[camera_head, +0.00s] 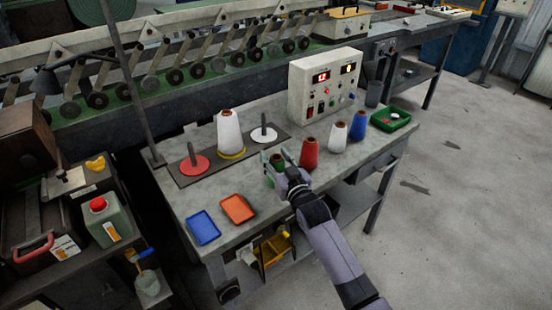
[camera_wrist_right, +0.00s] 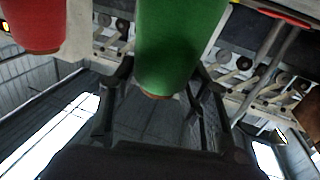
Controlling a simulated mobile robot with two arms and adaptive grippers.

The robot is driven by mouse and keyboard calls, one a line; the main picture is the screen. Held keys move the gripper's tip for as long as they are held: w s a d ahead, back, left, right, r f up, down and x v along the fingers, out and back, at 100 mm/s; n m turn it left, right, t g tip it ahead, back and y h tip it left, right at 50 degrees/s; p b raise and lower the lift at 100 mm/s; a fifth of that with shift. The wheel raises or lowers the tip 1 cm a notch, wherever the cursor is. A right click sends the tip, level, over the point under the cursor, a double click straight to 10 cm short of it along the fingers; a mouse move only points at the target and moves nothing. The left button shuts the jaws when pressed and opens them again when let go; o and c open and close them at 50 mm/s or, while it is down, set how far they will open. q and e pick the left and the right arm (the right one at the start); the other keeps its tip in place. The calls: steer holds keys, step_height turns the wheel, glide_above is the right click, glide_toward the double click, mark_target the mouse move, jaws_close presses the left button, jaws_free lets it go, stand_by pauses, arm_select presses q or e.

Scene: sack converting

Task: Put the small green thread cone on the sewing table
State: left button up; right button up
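The small green thread cone (camera_head: 277,160) stands on the grey table among the other cones, mostly hidden by my right gripper (camera_head: 280,164). In the right wrist view the green cone (camera_wrist_right: 178,45) fills the upper middle with its brown tip pointing down in the picture. The fingers of my right gripper (camera_wrist_right: 162,90) lie on both sides of it, close to its edges. I cannot tell whether they press on it. My left gripper is not in view. The sewing table is not clearly identifiable; a grey worktable (camera_head: 270,195) is under the cones.
Red (camera_head: 309,153), white (camera_head: 338,137) and blue (camera_head: 358,125) cones stand right of the gripper. A large white cone (camera_head: 229,132) is on a spindle board, beside red (camera_head: 194,165) and white (camera_head: 263,134) discs. A control box (camera_head: 325,85), blue tray (camera_head: 203,227) and orange tray (camera_head: 238,208) share the table.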

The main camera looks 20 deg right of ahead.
steer(key=shift+o, duration=1.1)
steer(key=shift+r, duration=0.25)
steer(key=s+d, duration=0.1)
steer(key=s, duration=1.1)
steer(key=shift+d, duration=0.1)
